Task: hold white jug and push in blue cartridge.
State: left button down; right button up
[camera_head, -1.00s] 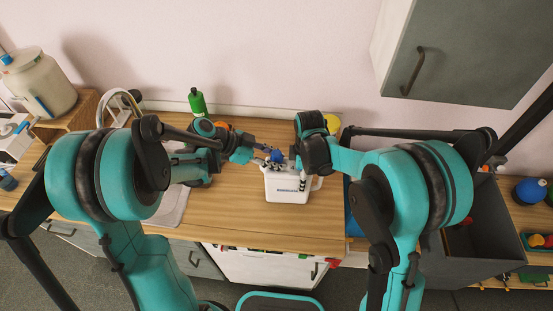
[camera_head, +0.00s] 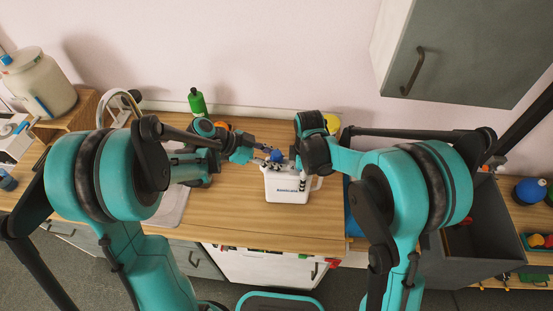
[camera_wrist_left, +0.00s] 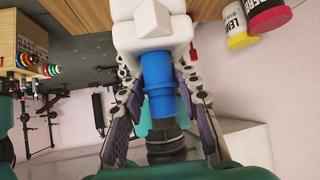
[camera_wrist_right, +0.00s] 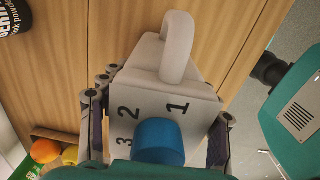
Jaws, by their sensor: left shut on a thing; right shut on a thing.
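The white jug (camera_head: 285,190) stands upright on the wooden counter, its handle on the right. The right wrist view shows its handle and its face with the numbers 1, 2 and 3 (camera_wrist_right: 165,108). My right gripper (camera_head: 291,170) is shut on the jug, a finger on each side of its body. The blue cartridge (camera_wrist_left: 160,85) is between the fingers of my left gripper (camera_wrist_left: 160,100), which is shut on it. One end of the cartridge meets the white jug; how deep it sits is hidden. The cartridge also shows against the numbered face in the right wrist view (camera_wrist_right: 158,142).
A green bottle (camera_head: 197,102) stands at the back by the wall. A yellow container (camera_head: 332,123) stands behind my right arm. The counter in front of the jug is clear.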

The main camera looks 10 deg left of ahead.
pick_arm(q)
jog(key=shift+f, duration=0.3)
jog(key=shift+r, duration=0.3)
dwell(0.5)
jog(key=c, duration=1)
grip_release()
jog(key=v, duration=1.2)
